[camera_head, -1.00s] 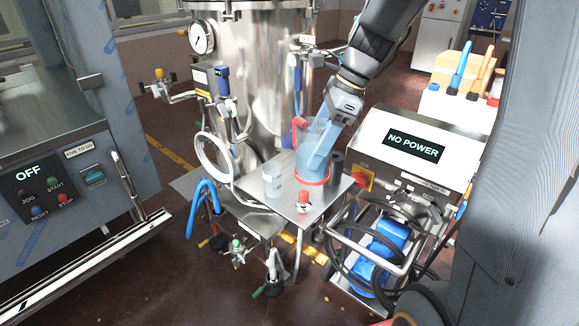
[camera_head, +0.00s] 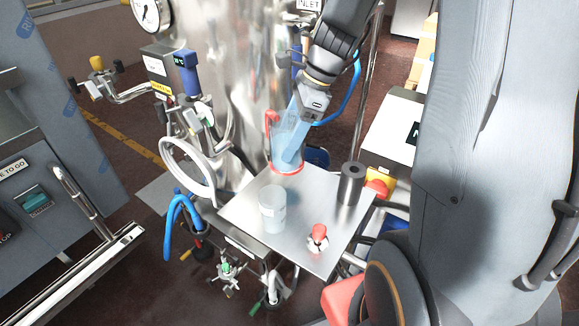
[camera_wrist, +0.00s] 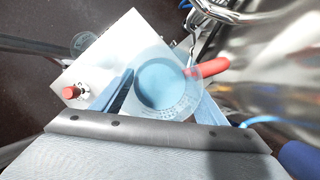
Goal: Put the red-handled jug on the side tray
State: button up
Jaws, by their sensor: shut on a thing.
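The red-handled jug (camera_head: 282,133) is clear, with a red handle at its left and a red ring round its base. My gripper (camera_head: 290,156) has blue fingers and is shut on it. The jug is upright at the back edge of the steel side tray (camera_head: 245,208). I cannot tell surely whether its base touches the tray, but it looks raised. In the wrist view I look down into the jug (camera_wrist: 165,72) between the fingers (camera_wrist: 160,98), with its red handle to the right. The tray (camera_wrist: 98,72) shows below and left.
On the tray stand a clear beaker (camera_head: 272,208), a black cylinder (camera_head: 350,184) and a red-topped fitting (camera_head: 318,236). The steel vessel (camera_head: 235,80) rises close behind the jug. A white hose loop (camera_head: 188,172) hangs at its left.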

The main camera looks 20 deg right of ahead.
jog(key=shift+f+p, duration=0.35)
jog(key=shift+f, duration=2.85)
jog(key=o, duration=1.4)
jog(key=shift+f, duration=0.1)
jog(key=shift+o, duration=0.2)
jog(key=b+v, duration=0.2)
jog(key=v, duration=1)
